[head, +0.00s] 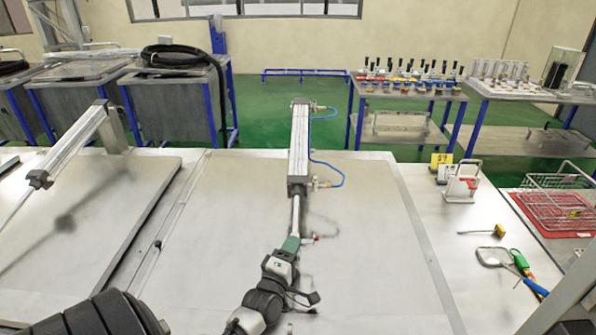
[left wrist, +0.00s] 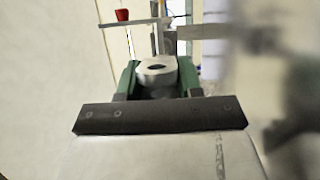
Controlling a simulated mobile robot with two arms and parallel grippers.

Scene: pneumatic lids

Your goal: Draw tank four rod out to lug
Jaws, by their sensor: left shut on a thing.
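A grey pneumatic cylinder (head: 299,145) lies along the middle lid (head: 365,220), with its bright rod (head: 295,213) coming out toward me. My left gripper (head: 290,244) has green fingers shut on the rod's near end. In the left wrist view the pale rod end with a dark hole (left wrist: 157,69) sits between the green fingers of my left gripper (left wrist: 158,78). A small red-tipped pin (head: 317,238) is just right of the fingers; it also shows in the left wrist view (left wrist: 122,15). I cannot make out the lug, which may be hidden by my gripper. My right gripper is not in view.
Another cylinder (head: 75,145) with its rod out stands over the left lid. Blue air hoses (head: 335,171) loop beside the middle cylinder.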

